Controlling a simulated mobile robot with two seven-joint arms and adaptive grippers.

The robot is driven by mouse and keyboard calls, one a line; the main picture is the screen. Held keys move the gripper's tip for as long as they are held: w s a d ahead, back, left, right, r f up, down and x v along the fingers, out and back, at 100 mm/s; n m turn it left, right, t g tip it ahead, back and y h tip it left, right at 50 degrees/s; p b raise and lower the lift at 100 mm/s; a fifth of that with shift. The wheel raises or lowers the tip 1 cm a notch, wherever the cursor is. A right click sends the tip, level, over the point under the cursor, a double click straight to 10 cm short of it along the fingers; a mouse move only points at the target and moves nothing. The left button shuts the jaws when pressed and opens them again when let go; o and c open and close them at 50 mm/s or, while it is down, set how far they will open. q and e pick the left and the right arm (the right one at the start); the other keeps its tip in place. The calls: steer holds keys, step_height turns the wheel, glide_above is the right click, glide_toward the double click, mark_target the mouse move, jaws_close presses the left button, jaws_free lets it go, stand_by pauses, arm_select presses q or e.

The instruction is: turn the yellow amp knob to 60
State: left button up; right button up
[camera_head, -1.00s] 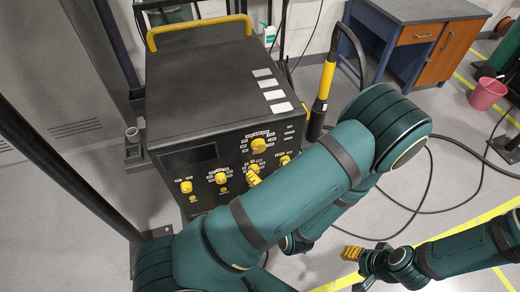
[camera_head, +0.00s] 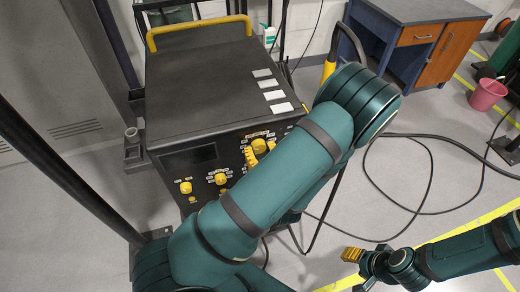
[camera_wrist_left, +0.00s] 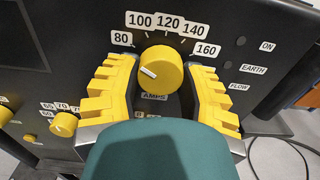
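The yellow amp knob (camera_wrist_left: 160,70) sits on the dark panel above an AMPS label (camera_wrist_left: 154,97). Its white mark points left and slightly up, below the 80 label (camera_wrist_left: 122,39). No 60 label shows on this dial; the left finger covers that side. The knob also shows in the head view (camera_head: 259,146), partly hidden by my arm. My left gripper (camera_wrist_left: 160,92) is open, its yellow fingers on either side of the knob with gaps visible. My right gripper (camera_head: 352,254) is low at the right, away from the machine; its finger opening is unclear.
The black machine (camera_head: 205,85) has a yellow handle on top. Other yellow knobs (camera_head: 186,187) sit at lower left, one also in the wrist view (camera_wrist_left: 65,124). ON, EARTH and FLOW labels are at right. A black cable (camera_head: 428,190) lies on the floor, near a pink bucket (camera_head: 488,94).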

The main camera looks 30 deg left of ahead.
arm_select(q)
steer(key=shift+c, duration=1.3)
steer(key=shift+n, duration=0.5)
steer(key=shift+n+b, duration=1.2)
steer(key=shift+n, duration=1.2)
steer(key=o, duration=1.2)
steer(key=shift+o, duration=0.2)
